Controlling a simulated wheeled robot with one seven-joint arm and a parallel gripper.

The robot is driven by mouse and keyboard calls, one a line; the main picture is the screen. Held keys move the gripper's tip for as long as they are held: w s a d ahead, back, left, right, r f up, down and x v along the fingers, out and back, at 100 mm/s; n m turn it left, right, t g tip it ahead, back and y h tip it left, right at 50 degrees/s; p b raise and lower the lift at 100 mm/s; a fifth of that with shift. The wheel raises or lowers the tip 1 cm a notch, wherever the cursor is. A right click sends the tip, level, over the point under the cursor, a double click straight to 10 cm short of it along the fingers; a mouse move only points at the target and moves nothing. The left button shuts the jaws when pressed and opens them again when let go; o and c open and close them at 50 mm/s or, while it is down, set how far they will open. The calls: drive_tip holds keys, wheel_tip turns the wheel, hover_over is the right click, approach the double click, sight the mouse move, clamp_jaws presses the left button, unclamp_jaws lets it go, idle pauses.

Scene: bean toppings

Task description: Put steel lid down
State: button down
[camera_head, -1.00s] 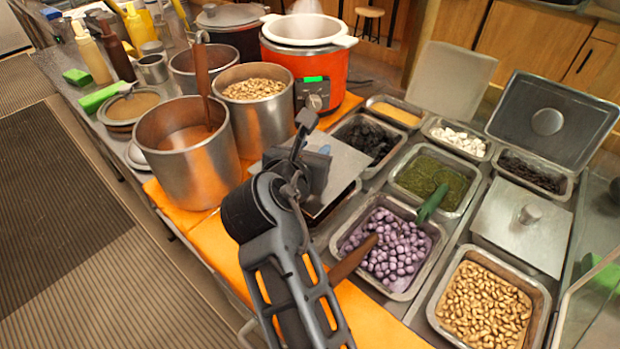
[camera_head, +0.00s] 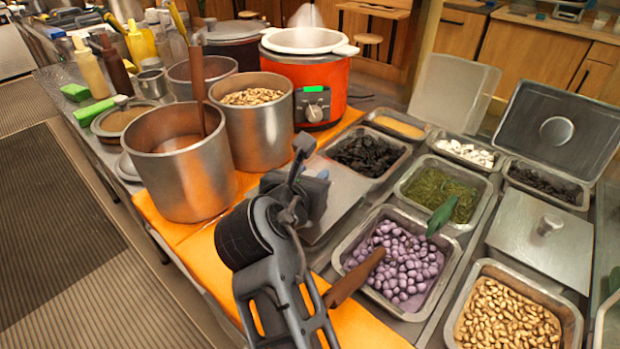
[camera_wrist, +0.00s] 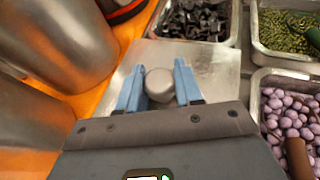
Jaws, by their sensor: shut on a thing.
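The steel lid (camera_head: 347,193) is a flat square metal plate with a round knob, partly hidden behind my gripper (camera_head: 320,176) in the head view. In the wrist view, the blue fingers of my gripper (camera_wrist: 158,82) are shut on the knob of the steel lid (camera_wrist: 221,66), one on each side. The lid looks about level, just in front of the tray of black topping (camera_head: 368,152). Whether its underside touches the tray or counter below cannot be told.
A large steel pot (camera_head: 180,165) stands left of my gripper. A tray of purple balls (camera_head: 447,275) with a brown-handled utensil is to the right. A second lidded tray (camera_head: 541,240) and a bean tray (camera_head: 575,318) lie farther right. An orange mat (camera_head: 357,318) runs along the front.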

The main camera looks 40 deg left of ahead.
drive_tip(key=shift+f, duration=0.6)
drive_tip(key=c, duration=0.7)
unclamp_jaws()
drive_tip(key=shift+c, duration=0.2)
drive_tip(key=shift+r, duration=0.1)
drive_tip(key=shift+r, duration=0.25)
drive_tip(key=v, duration=1.2)
drive_tip(key=shift+r+p, duration=0.35)
drive_tip(key=shift+r, duration=0.1)
